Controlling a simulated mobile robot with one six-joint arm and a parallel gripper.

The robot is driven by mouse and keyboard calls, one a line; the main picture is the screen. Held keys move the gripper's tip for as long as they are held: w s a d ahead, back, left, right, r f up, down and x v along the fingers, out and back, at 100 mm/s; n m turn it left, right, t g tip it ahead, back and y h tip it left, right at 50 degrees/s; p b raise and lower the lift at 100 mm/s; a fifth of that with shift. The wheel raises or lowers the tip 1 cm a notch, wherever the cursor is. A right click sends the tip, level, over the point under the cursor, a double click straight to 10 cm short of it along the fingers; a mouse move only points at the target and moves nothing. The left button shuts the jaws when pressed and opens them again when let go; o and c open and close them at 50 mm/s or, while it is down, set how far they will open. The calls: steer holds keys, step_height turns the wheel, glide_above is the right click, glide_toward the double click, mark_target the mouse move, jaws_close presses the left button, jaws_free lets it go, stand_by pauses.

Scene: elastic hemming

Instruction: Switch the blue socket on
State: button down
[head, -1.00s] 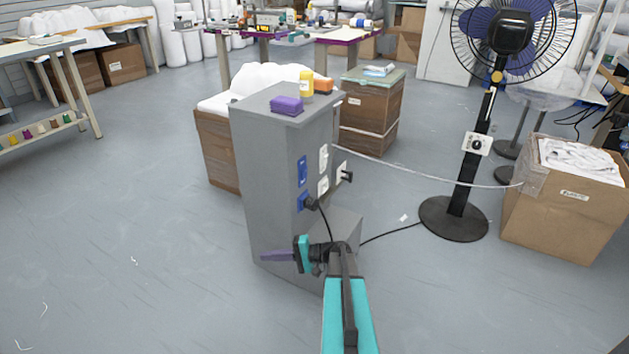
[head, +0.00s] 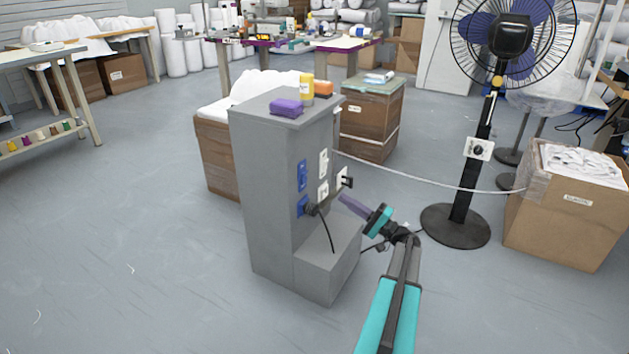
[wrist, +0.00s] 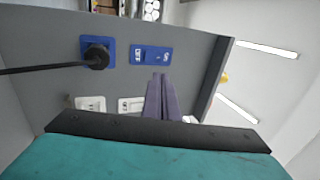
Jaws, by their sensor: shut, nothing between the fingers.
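A grey pillar (head: 268,190) carries a blue socket (head: 301,207) with a black plug and cable in it. A blue switch plate (head: 302,175) sits above it on the same face. In the wrist view the blue socket (wrist: 86,44) is at the left, and the blue switch plate (wrist: 151,55) is right of it. My gripper (head: 342,197) has its purple fingers shut and empty, pointing at the panel from the right. In the wrist view my fingertips (wrist: 160,76) appear just below the blue switch plate; contact cannot be told.
White plates (head: 323,163) sit beside the blue ones, and a black plug (head: 347,182) sticks out at the right. A grey step (head: 328,265) juts from the pillar's foot. A fan (head: 466,200) and carton (head: 562,215) stand right. Floor at left is clear.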

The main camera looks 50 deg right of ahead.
steer(key=shift+w, duration=0.1)
steer(key=b, duration=0.5)
glide_toward(306, 173)
steer(key=x, duration=0.6)
steer(key=shift+w+d+f, duration=0.1)
steer(key=shift+w, duration=0.2)
steer(key=shift+p, duration=0.3)
steer(key=shift+w, duration=0.1)
steer(key=shift+w+a, duration=0.1)
steer(key=shift+a, duration=0.15)
steer(key=shift+d, duration=0.2)
steer(key=shift+s, duration=0.25)
